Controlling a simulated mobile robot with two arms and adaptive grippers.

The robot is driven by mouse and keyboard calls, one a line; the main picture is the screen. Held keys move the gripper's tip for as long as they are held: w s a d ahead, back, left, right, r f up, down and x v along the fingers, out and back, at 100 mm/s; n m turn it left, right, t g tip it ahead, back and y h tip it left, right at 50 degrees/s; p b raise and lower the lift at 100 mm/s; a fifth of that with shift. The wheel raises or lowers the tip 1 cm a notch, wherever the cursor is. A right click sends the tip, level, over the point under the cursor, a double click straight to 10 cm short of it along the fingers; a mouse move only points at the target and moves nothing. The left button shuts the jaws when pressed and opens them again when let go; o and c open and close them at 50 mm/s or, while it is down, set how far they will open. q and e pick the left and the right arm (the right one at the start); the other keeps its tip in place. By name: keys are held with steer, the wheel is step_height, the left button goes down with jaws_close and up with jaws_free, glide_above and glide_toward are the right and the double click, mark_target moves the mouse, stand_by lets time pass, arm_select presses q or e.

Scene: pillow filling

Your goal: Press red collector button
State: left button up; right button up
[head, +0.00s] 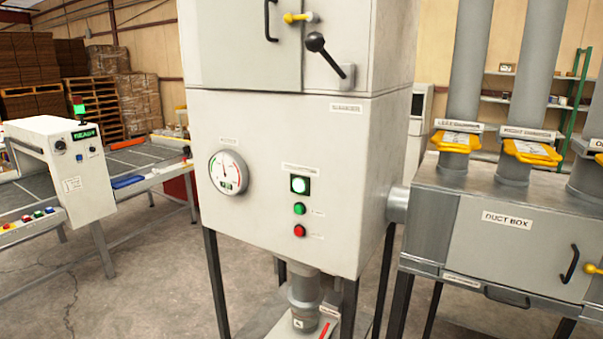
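The red collector button (299,231) is on the lower front of the large white collector cabinet (260,110), in the middle of the head view. It is the lowest in a vertical column. Nothing covers the red button. Neither of my grippers shows in this view.
A round gauge (228,172) sits left of the buttons. A black lever (329,58) sticks out above. A grey duct box (507,230) with yellow dampers stands right. A white machine (65,165) with a READY display stands left. Concrete floor (140,285) is open at front left.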

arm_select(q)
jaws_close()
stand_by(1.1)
